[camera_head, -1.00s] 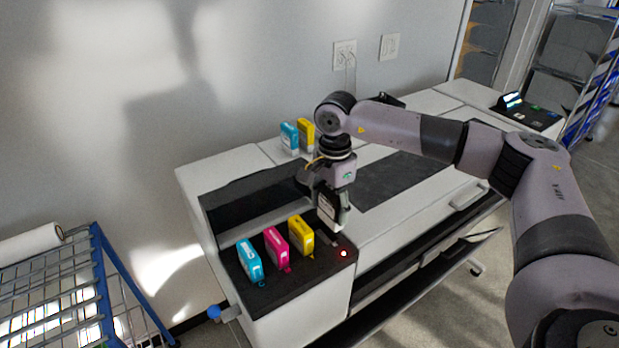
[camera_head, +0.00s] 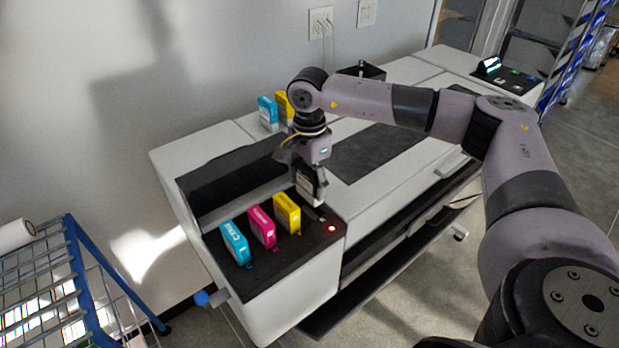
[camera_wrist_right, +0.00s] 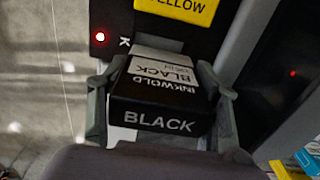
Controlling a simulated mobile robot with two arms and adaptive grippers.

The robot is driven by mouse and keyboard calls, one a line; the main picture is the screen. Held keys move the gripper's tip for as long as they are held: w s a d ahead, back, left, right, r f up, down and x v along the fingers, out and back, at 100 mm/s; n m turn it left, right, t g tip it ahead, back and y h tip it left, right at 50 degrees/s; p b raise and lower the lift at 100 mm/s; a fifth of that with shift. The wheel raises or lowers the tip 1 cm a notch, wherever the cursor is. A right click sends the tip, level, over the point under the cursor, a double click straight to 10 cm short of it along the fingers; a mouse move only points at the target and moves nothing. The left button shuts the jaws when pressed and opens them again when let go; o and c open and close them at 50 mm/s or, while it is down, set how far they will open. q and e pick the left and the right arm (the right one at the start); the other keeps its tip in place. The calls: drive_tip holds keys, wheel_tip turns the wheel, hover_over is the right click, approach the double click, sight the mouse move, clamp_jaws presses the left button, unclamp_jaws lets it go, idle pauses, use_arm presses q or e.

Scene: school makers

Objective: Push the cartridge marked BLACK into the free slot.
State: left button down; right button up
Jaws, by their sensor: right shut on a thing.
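My right gripper (camera_head: 310,187) is shut on the black cartridge (camera_head: 306,188) and holds it upright, just above the printer's dark cartridge bay (camera_head: 262,280). In the right wrist view the cartridge (camera_wrist_right: 165,100) sits between the two fingers, its end lettered BLACK toward the camera. The free slot (camera_head: 318,213) lies right of the yellow cartridge (camera_head: 287,213), by a lit red light (camera_head: 331,229). The held cartridge's lower end hangs over or just behind this slot; I cannot tell whether it touches. My left gripper is not in view.
A magenta cartridge (camera_head: 262,228) and a cyan one (camera_head: 235,242) stand in the bay left of the yellow one. Spare cyan (camera_head: 267,112) and yellow (camera_head: 284,104) cartridges stand behind on the printer. A blue-framed wire rack (camera_head: 75,270) is at the lower left.

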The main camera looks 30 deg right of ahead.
sight(309, 195)
drive_tip(key=shift+s+f, duration=0.1)
drive_tip(key=shift+f, duration=0.35)
drive_tip(key=shift+f+b, duration=0.6)
drive_tip(key=shift+f, duration=0.3)
drive_tip(key=shift+f+b, duration=0.6)
drive_tip(key=shift+b, duration=0.05)
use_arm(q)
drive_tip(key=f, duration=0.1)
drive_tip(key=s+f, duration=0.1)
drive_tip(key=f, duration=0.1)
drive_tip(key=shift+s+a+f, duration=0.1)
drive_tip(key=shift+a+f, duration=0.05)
use_arm(e)
drive_tip(key=shift+f, duration=0.3)
drive_tip(key=o, duration=1.3)
